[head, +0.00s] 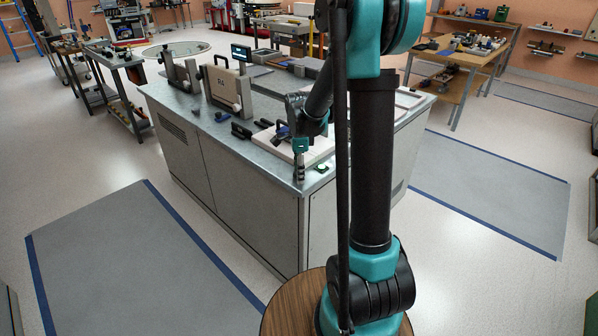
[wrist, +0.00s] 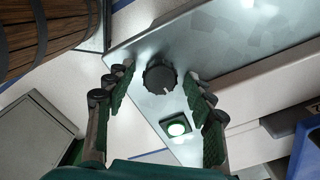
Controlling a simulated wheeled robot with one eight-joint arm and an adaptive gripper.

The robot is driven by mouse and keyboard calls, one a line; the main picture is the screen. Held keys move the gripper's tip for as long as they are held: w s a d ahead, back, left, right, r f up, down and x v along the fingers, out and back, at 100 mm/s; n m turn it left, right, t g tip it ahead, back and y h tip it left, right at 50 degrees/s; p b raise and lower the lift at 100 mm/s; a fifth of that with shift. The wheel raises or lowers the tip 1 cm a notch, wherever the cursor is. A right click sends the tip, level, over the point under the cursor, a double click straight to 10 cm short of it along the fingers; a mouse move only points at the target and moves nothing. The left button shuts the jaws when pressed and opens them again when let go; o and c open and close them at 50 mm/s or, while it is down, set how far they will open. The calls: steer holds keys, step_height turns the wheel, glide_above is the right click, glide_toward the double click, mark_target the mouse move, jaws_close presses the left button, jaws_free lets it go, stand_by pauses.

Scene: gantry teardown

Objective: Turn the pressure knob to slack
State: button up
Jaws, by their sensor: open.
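The pressure knob (wrist: 160,76) is a dark, ridged round knob on the light metal bench top, seen in the wrist view between and just beyond my fingertips. A small white index mark shows near its lower edge. My gripper (wrist: 160,92) is open, with one green-padded finger on each side of the knob and visible gaps to it. In the head view my gripper (head: 299,172) points down at the near corner of the bench; the knob is too small or hidden to make out there.
A green-framed round lit button (wrist: 175,129) sits close to the knob. The metal bench (head: 240,195) carries a cream panel (head: 222,88) in a stand and a pale board (head: 285,145) beside my gripper. A blue object (wrist: 304,152) shows at the wrist view's right edge.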

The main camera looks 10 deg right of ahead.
steer(key=shift+c, duration=0.6)
steer(key=c, duration=1)
steer(key=shift+c, duration=0.2)
